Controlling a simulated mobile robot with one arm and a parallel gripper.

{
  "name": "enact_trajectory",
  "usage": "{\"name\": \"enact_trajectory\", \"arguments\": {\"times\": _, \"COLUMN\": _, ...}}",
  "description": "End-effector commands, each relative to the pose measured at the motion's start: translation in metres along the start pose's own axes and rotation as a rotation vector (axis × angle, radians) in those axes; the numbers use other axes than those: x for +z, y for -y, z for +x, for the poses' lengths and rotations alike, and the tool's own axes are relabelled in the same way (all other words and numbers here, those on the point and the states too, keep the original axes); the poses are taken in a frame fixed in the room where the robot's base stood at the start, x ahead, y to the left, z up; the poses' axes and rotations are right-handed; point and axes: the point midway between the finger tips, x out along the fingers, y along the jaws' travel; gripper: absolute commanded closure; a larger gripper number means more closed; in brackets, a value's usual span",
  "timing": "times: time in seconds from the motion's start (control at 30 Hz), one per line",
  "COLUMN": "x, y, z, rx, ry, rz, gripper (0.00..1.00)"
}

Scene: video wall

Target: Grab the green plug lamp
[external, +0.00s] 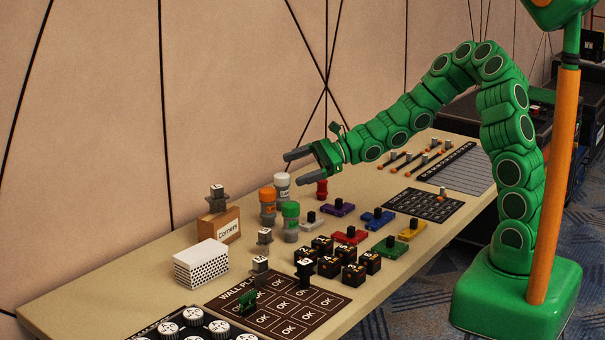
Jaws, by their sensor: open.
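A green-capped grey cylinder (290,220) with a small label stands upright on the table, in front of an orange-capped one and a white-capped one. It best fits the green plug lamp, but I cannot read its label. A small green piece (247,303) also stands on the dark "WALL PLAN" mat. My gripper (296,168) is open and empty, with its grey fingers pointing left. In the picture it appears above the green-capped cylinder, near the white-capped one; the exact height and depth are unclear.
The orange-capped cylinder (267,208) and white-capped cylinder (282,187) stand close behind the green-capped one. A red piece (321,188) is to the right. Black numbered cubes (330,257) and coloured knobbed blocks (350,236) lie in front and right. The table's left end (90,300) is clear.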

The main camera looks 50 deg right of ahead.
Motion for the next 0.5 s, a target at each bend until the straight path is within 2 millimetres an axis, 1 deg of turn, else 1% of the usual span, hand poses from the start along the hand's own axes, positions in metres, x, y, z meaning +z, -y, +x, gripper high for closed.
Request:
{"name": "enact_trajectory", "arguments": {"times": 0.03, "x": -0.02, "y": 0.006, "z": 0.0, "rx": -0.031, "ry": -0.019, "rz": 0.061, "gripper": 0.14}}
{"name": "enact_trajectory", "arguments": {"times": 0.07, "x": -0.032, "y": 0.01, "z": -0.001, "rx": -0.049, "ry": -0.032, "rz": 0.096, "gripper": 0.14}}
{"name": "enact_trajectory", "arguments": {"times": 0.1, "x": -0.048, "y": 0.013, "z": -0.001, "rx": -0.071, "ry": -0.049, "rz": 0.142, "gripper": 0.14}}
{"name": "enact_trajectory", "arguments": {"times": 0.17, "x": -0.072, "y": 0.019, "z": -0.004, "rx": -0.107, "ry": -0.076, "rz": 0.211, "gripper": 0.14}}
{"name": "enact_trajectory", "arguments": {"times": 0.2, "x": -0.088, "y": 0.021, "z": -0.006, "rx": -0.129, "ry": -0.095, "rz": 0.256, "gripper": 0.14}}
{"name": "enact_trajectory", "arguments": {"times": 0.3, "x": -0.126, "y": 0.024, "z": -0.011, "rx": -0.176, "ry": -0.139, "rz": 0.36, "gripper": 0.14}}
{"name": "enact_trajectory", "arguments": {"times": 0.4, "x": -0.154, "y": 0.025, "z": -0.017, "rx": -0.213, "ry": -0.17, "rz": 0.437, "gripper": 0.14}}
{"name": "enact_trajectory", "arguments": {"times": 0.5, "x": -0.173, "y": 0.023, "z": -0.02, "rx": -0.234, "ry": -0.192, "rz": 0.49, "gripper": 0.14}}
